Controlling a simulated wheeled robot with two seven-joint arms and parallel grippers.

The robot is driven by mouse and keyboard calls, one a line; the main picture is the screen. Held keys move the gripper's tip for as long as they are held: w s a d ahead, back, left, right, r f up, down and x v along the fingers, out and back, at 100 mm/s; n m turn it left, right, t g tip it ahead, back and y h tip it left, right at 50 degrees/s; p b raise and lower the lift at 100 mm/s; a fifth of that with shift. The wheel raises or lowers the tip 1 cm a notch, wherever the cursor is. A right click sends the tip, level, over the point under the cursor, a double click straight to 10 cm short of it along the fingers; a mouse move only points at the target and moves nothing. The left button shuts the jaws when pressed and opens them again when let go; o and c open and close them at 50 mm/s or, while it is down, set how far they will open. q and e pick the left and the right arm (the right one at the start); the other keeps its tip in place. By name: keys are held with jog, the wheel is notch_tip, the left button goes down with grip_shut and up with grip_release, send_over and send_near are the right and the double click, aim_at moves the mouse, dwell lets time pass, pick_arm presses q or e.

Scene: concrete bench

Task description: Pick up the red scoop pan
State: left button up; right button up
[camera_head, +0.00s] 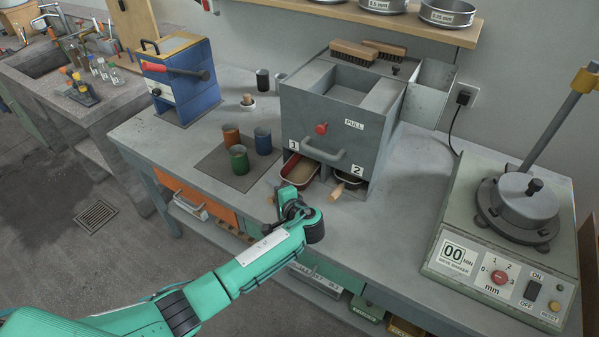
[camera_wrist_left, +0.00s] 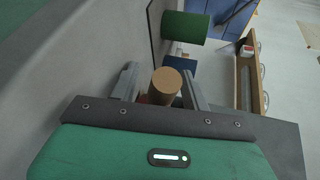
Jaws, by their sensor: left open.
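The red scoop pan (camera_head: 293,166) sits in the opening labelled 1 at the foot of the grey box. A second pan with a wooden handle (camera_head: 337,191) sits in the opening labelled 2. My left gripper (camera_head: 284,197) is at the bench's front, just before opening 1, and my wrist partly hides it. In the left wrist view the open left gripper (camera_wrist_left: 160,88) has a round wooden handle end (camera_wrist_left: 168,80) between its two fingers. A little red shows behind that handle. Whether the fingers touch it I cannot tell. My right gripper is not in view.
The grey splitter box (camera_head: 340,122) with a pull handle stands behind the pans. Green (camera_head: 239,160), blue (camera_head: 263,141) and brown (camera_head: 231,136) cups stand on a dark mat to the left. A sieve shaker (camera_head: 490,250) stands at right. Bench between is clear.

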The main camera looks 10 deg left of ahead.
pick_arm(q)
grip_shut()
jog(key=shift+w+r, duration=0.1)
jog(key=shift+r, duration=0.1)
dwell(0.3)
